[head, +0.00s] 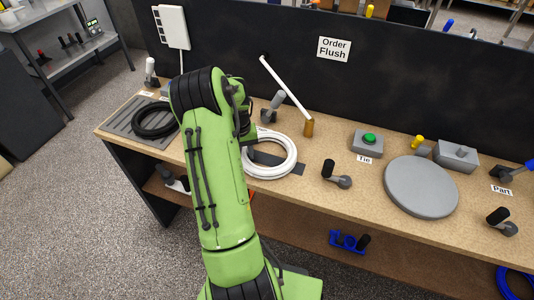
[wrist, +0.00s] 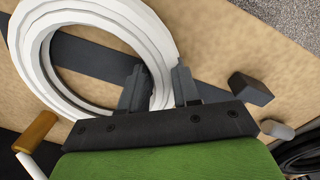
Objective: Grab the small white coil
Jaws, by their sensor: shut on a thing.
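The white coil (head: 287,158) is on the wooden workbench, over a dark strip, to the right of my green arm in the head view. In the wrist view the white coil (wrist: 152,38) fills the upper left. My gripper (wrist: 160,85) has its two dark fingers on either side of the coil's band, shut on it. In the head view the arm hides part of the gripper and the coil's left side. I cannot tell whether the coil touches the bench.
A black coil (head: 154,119) lies on a grey ribbed mat at the left. A brass post with a white rod (head: 288,89) stands behind the white coil.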

